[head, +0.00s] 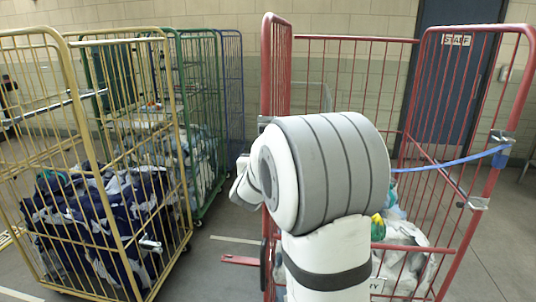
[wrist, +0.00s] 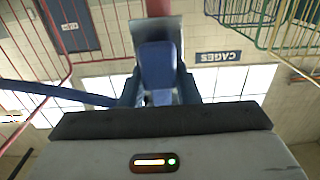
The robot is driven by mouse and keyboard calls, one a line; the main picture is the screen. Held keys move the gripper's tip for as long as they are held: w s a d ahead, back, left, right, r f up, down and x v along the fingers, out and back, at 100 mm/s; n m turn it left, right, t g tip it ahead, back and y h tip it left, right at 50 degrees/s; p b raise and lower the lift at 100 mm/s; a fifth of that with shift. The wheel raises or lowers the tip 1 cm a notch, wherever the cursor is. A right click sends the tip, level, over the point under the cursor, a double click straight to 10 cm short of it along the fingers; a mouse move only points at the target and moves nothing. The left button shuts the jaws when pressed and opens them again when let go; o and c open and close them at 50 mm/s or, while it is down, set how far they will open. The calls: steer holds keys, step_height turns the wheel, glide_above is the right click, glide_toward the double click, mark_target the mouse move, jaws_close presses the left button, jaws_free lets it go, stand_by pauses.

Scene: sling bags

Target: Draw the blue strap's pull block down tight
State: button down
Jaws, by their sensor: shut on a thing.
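In the wrist view my gripper (wrist: 159,92) has its two dark blue fingers closed on the blue pull block (wrist: 157,64). A pale metal plate (wrist: 143,38) shows just behind the block. The blue strap (wrist: 58,93) runs in from the left edge toward the fingers. In the head view the blue strap (head: 450,162) crosses the red cage's open front, from behind my arm to a metal fitting (head: 503,137) on the right post. My arm hides the pull block and the fingers there.
The red cage (head: 437,247) holds pale bags (head: 405,262) low down. A yellow cage (head: 130,222) with dark blue bags (head: 95,215) stands at left, with green (head: 180,35) and blue (head: 232,90) cages behind.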

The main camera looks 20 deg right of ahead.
step_height(320, 180, down, 11)
steer(key=b, duration=1)
steer(key=shift+s, duration=0.1)
steer(key=c, duration=1.3)
jaws_free()
steer(key=shift+r, duration=0.1)
steer(key=shift+o, duration=1.1)
steer(key=shift+r, duration=0.15)
steer(key=b+v, duration=0.1)
steer(key=v, duration=0.6)
steer(key=shift+s+a, duration=0.25)
steer(key=shift+s, duration=0.05)
